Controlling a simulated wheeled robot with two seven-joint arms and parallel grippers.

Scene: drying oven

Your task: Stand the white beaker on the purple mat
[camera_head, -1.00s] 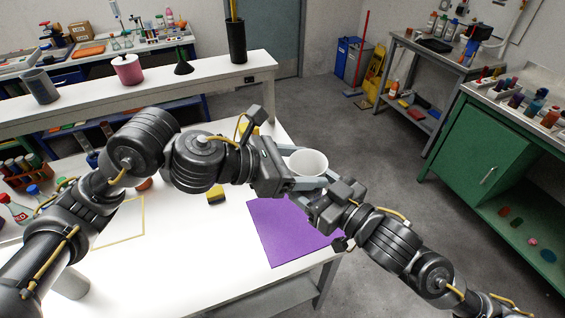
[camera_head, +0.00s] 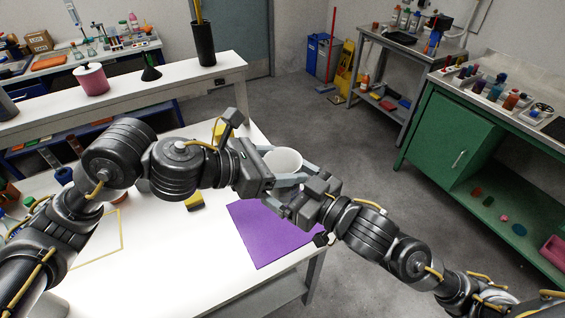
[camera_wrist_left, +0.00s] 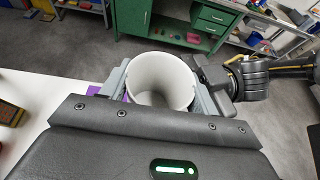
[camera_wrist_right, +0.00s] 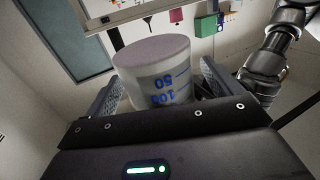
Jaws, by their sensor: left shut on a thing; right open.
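The white beaker (camera_head: 284,160) is held in the air near the far edge of the purple mat (camera_head: 266,236), which lies on the white table. My left gripper (camera_head: 283,178) is shut on the beaker; its fingers press both sides in the left wrist view (camera_wrist_left: 160,85). The beaker looks empty there, with its mouth towards that camera. My right gripper (camera_wrist_right: 157,88) is open, its fingers on either side of the beaker with gaps. The right wrist view shows the beaker's base and its blue markings upside down. The arms hide part of the mat in the head view.
A yellow-and-black block (camera_head: 194,201) lies left of the mat. A raised white shelf (camera_head: 130,103) with a pink container (camera_head: 91,79) and a black holder (camera_head: 203,45) runs along the back. A green cabinet (camera_head: 450,140) stands apart at the right, across open floor.

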